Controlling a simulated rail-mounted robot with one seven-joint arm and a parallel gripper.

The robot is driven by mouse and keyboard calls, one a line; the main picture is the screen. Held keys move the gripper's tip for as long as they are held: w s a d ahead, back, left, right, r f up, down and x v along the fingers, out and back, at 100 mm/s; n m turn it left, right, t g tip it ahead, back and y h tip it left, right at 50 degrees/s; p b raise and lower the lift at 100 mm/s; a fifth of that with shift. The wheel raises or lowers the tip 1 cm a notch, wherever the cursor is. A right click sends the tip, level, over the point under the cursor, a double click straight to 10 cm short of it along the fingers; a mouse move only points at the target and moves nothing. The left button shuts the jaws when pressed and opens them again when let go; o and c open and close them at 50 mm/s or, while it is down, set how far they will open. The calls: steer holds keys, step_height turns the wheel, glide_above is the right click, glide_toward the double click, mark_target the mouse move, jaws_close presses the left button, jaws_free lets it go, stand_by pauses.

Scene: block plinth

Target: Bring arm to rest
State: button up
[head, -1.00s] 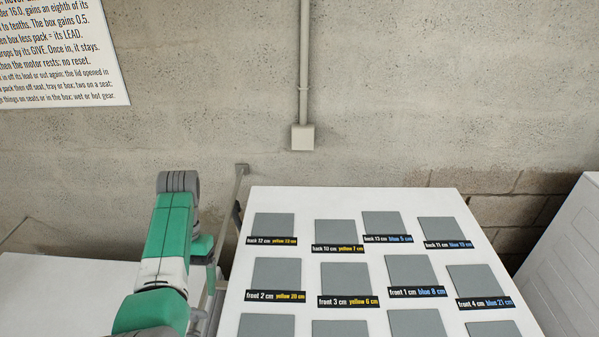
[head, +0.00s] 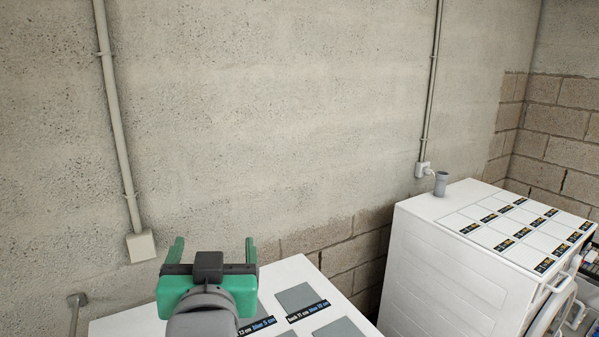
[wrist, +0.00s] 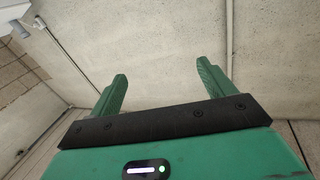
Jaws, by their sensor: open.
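My gripper (head: 212,250) is in the lower middle of the head view, in front of the concrete wall and above the back part of a white-topped surface (head: 115,326). Its two green fingers stand apart with nothing between them. In the wrist view the fingers (wrist: 160,90) are also spread and empty, with bare wall beyond them. My arm hides part of the white top and some of its grey pads.
Grey square pads (head: 297,297) with printed labels lie on the white top. A white machine (head: 450,270) at the right carries several labelled pale pads and a grey cup (head: 440,184). Conduits run down the wall (head: 270,110). The space above the tops is clear.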

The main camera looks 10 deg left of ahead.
steer(key=s+d+r+m+t+h, duration=0.1)
steer(key=s+d+r+t+h, duration=0.1)
steer(key=s+d+r+t, duration=0.2)
steer(key=s+d+r+m+t+h, duration=0.1)
steer(key=s+d+r+t+h, duration=0.2)
steer(key=s+d+r, duration=0.6)
steer(key=s+d, duration=0.3)
steer(key=s, duration=0.2)
steer(key=shift+s+d+t+p, duration=0.2)
steer(key=shift+d+t+p, duration=0.1)
steer(key=shift+t+p, duration=0.1)
